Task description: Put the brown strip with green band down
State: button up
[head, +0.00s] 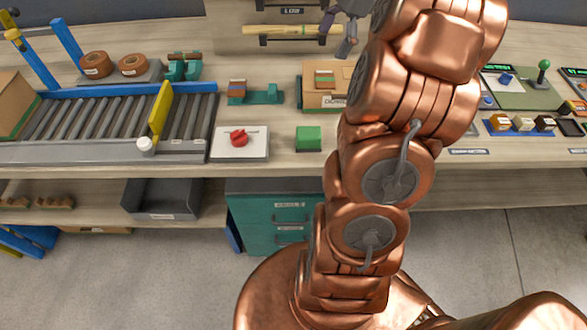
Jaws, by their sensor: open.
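The light brown strip with a green band (275,30) lies level at the top middle of the head view. It rests along a dark holder (292,42) on the front of a wooden unit at the back of the bench. My gripper (337,32) is open at the strip's right end. One finger shows in front of that end and the other beside it. I cannot tell whether a finger touches the strip. My copper arm hides what lies to the right of the gripper.
A red knob on a white plate (239,138) sits near the front edge. A roller conveyor (100,118) fills the left. Bare bench lies between.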

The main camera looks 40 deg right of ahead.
jog(key=s+a+f+n+g, duration=0.1)
jog(key=s+a+n, duration=0.1)
jog(key=a+n, duration=0.35)
jog(key=s+a+f+n+g+h, duration=0.1)
jog(key=s+a+n, duration=0.1)
jog(key=a, duration=0.7)
jog(key=s+a+f+n+g, duration=0.1)
jog(key=s+a+n, duration=0.1)
jog(key=a+n, duration=0.35)
jog(key=s+a+f+n+h, duration=0.1)
jog(key=s+a+f+n, duration=0.2)
jog(key=s, duration=0.5)
jog(key=s+a+f+n+h, duration=0.1)
jog(key=s+a+f+n, duration=0.2)
jog(key=s+a+n, duration=0.3)
jog(key=shift+s+a+f+g+h, duration=0.15)
jog(key=shift+s+f+g+h, duration=0.25)
jog(key=shift+s, duration=0.75)
jog(key=shift+r, duration=0.25)
jog(key=shift+c, duration=0.4)
